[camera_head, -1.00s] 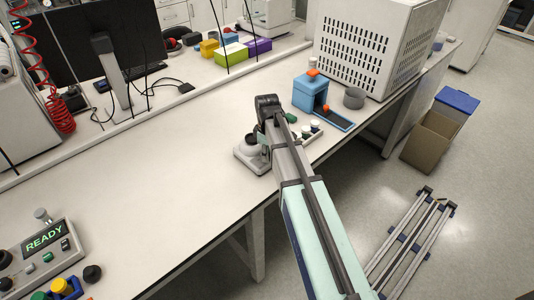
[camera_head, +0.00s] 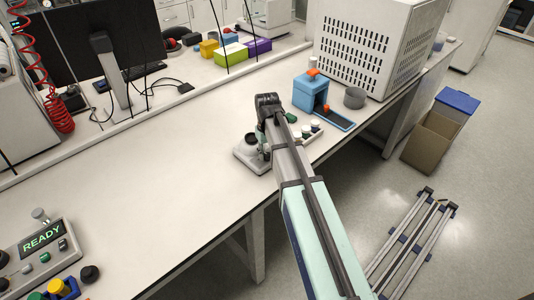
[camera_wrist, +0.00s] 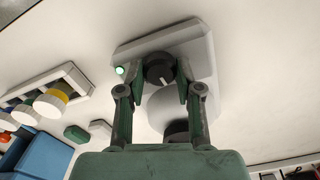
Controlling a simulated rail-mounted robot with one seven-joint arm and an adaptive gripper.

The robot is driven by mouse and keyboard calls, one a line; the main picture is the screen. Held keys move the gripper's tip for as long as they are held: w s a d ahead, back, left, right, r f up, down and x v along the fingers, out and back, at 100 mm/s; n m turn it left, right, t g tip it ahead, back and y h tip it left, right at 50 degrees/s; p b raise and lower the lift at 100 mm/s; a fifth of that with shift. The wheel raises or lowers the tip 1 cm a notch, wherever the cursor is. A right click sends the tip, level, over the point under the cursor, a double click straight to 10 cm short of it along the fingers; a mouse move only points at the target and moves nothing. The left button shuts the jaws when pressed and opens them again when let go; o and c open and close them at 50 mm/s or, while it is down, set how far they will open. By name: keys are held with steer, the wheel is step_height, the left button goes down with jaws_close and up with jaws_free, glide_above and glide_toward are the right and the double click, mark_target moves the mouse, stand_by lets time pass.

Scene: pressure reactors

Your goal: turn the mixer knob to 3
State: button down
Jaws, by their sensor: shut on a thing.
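The mixer (camera_head: 245,158) is a pale grey unit near the front edge of the bench, partly hidden by my arm. In the wrist view its pale housing (camera_wrist: 200,48) carries a round black knob (camera_wrist: 158,69) with a white pointer line and a lit green lamp (camera_wrist: 119,70) at the left. A pale round part with a dark end sits below the knob, partly covered by my gripper. My gripper (camera_wrist: 160,82) has its two green fingers shut on opposite sides of the knob. I cannot read any scale numbers around the knob.
A rack with white-capped vials (camera_head: 313,128) and a blue box-shaped device (camera_head: 311,92) stand right of the mixer. A grey cup (camera_head: 354,98) is beyond them. A control panel reading READY (camera_head: 42,237) sits at the lower left. The bench left of the mixer is clear.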

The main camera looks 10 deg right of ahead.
mark_target(267, 154)
steer(key=m, duration=1.3)
steer(key=shift+s+b, duration=0.1)
steer(key=shift+b, duration=0.3)
steer(key=shift+m, duration=0.5)
steer(key=c, duration=0.8)
jaws_free()
steer(key=shift+o, duration=0.2)
step_height(267, 154, up, 12)
